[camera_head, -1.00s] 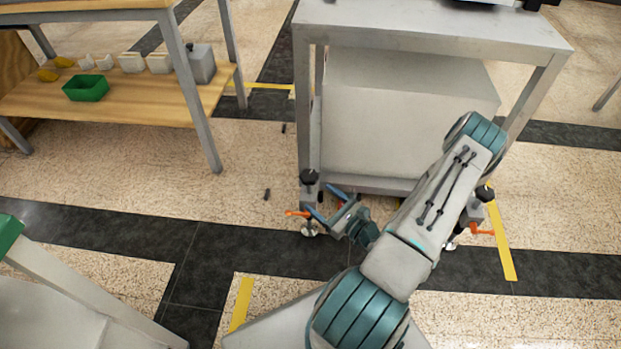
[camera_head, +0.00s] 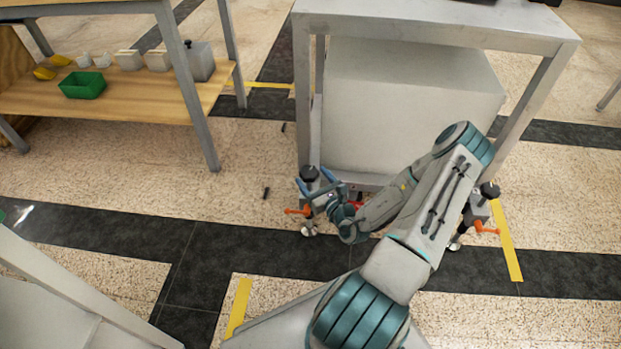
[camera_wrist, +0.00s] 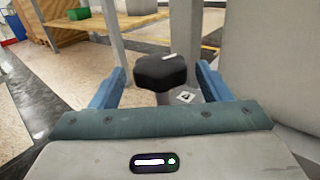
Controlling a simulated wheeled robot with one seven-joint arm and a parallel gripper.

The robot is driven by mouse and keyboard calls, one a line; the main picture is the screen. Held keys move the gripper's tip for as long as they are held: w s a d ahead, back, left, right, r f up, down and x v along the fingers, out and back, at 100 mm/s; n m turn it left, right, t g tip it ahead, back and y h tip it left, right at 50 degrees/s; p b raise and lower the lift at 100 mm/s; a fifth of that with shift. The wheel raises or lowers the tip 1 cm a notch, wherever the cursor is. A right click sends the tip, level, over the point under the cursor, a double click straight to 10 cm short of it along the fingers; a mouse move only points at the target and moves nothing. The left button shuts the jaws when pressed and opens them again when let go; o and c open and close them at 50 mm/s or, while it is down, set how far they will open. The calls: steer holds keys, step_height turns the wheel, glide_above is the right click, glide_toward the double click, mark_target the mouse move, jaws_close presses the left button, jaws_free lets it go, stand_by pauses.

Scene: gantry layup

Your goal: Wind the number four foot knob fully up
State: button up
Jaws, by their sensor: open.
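A black lobed foot knob (camera_head: 310,173) stands on top of the front left foot of the grey metal stand (camera_head: 303,110). An orange lever (camera_head: 297,211) sticks out low on that foot. In the wrist view the knob (camera_wrist: 161,72) shows large, between and just beyond my gripper's blue fingers. My gripper (camera_head: 318,187) is open, one finger on each side of the knob, with no clear contact seen. A small white tag (camera_wrist: 186,97) with a dark mark sits below the knob; its number cannot be read. Another black knob (camera_head: 489,190) tops the front right foot.
A large pale box (camera_head: 405,115) fills the space under the stand's top, close behind my gripper. A wooden shelf (camera_head: 120,110) with a green bin (camera_head: 83,85) stands at the left. The floor between is mostly clear, with a small dark object (camera_head: 266,193).

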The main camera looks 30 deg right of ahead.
steer(key=shift+w+a, duration=0.1)
steer(key=shift+w, duration=0.95)
steer(key=c, duration=1)
steer(key=shift+y, duration=0.3)
steer(key=shift+r+n+y, duration=0.15)
steer(key=shift+n+y, duration=0.35)
steer(key=shift+n+g+y+p, duration=0.5)
steer(key=shift+n+y, duration=0.6)
steer(key=shift+y, duration=0.6)
